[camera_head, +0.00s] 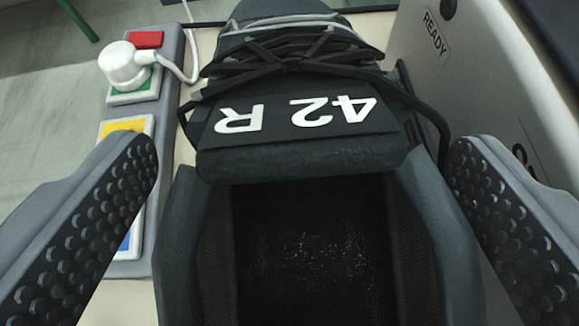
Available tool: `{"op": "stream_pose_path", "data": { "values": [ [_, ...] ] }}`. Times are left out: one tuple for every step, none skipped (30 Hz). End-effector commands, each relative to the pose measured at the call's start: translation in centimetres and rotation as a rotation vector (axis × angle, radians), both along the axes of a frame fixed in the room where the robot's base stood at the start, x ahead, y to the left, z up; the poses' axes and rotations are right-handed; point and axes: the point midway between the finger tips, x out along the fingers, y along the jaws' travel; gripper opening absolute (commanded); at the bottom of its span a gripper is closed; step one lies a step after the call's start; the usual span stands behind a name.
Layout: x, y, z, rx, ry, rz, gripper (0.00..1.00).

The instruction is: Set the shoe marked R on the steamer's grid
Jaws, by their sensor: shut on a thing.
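The dark grey and black shoe (318,140) fills the middle of the view. Its tongue carries "42 R" in white, upside down in the picture. The laced toe end points away and the open collar is nearest me. My gripper (303,155) has one dimpled finger on each side of the shoe and is shut on it. The shoe hides what lies under it, and the sole is out of view. No grid can be made out in this view.
A cream housing (475,70) labelled READY stands close on the right; I cannot tell whether it is the steamer. At left, a grey strip (172,75) has coloured squares, with a white round plug (122,66) and cable on it. Pale floor shows beyond.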

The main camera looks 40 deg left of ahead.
Motion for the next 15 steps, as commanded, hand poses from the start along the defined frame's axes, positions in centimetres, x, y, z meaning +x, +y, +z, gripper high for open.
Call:
{"op": "stream_pose_path", "data": {
  "values": [
    [0.0,0.0,-0.7,0.000,-0.002,-0.001,0.16],
    [0.0,-0.1,-1.0,0.000,-0.002,-0.001,0.16],
    [0.0,-0.1,-1.3,0.000,-0.002,-0.001,0.16],
    [0.0,-0.1,-1.6,0.001,-0.001,-0.001,0.16],
    [0.0,-0.1,-1.7,0.000,-0.001,-0.002,0.16],
    [0.0,-0.2,-2.0,0.001,0.000,-0.003,0.16],
    [0.0,-0.2,-2.3,0.001,0.000,-0.003,0.16],
    [0.0,-0.2,-2.5,0.001,0.000,-0.003,0.16],
    [0.0,-0.2,-2.9,0.000,0.000,-0.004,0.16],
    [0.0,-0.2,-3.1,0.000,0.000,-0.004,0.16],
    [0.0,-0.2,-3.4,0.000,0.000,-0.004,0.16],
    [0.0,-0.2,-3.7,0.000,0.000,-0.004,0.16],
    [0.0,-0.2,-4.0,0.001,0.001,-0.003,0.16],
    [0.0,-0.2,-4.2,0.001,0.001,-0.003,0.16],
    [0.0,-0.2,-4.5,0.002,0.000,-0.003,0.16]
  ]
}}
